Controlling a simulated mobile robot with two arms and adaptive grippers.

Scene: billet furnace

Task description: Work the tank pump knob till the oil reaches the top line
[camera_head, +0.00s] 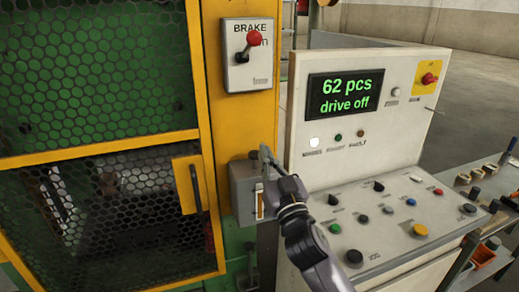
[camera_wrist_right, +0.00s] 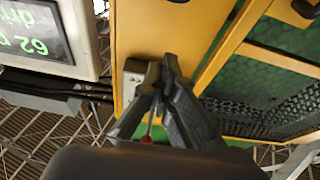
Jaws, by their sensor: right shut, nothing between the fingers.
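The grey oil tank (camera_head: 243,192) is fixed to the yellow post, with a narrow sight glass (camera_head: 259,201) on its front. Amber oil shows in the glass below a paler top part; its line marks are too small to read. My right gripper (camera_head: 265,153) is shut and empty, its fingertips at the tank's upper right edge. My left gripper is not in view.
A brake box with a red-balled lever (camera_head: 254,40) is above the tank. The control panel (camera_head: 400,215), with knobs and buttons, stands close on the right; its display (camera_head: 345,95) reads "62 pcs drive off". A mesh door with a yellow handle plate (camera_head: 188,187) is left.

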